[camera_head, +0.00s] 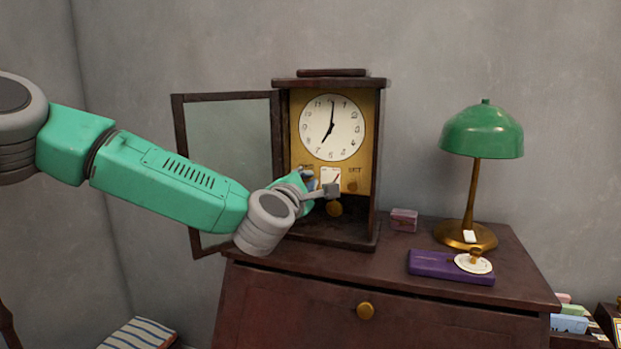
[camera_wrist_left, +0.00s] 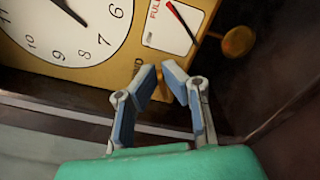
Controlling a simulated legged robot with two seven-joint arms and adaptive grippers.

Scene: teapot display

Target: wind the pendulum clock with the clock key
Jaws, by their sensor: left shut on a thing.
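The pendulum clock (camera_head: 330,83) stands on the desk with its glass door (camera_head: 225,140) swung open to the left. Its hands show about seven. My left gripper (camera_head: 309,179) is at the clock face by the WIND marking, left of the gauge. My right gripper is out of view.
On the desk (camera_head: 300,300) to the right are a small pink box (camera_head: 403,220), a green lamp (camera_head: 482,133), and a purple case (camera_head: 440,265) with a white disc (camera_head: 470,266) bearing a brass piece. The open door stands behind my left arm.

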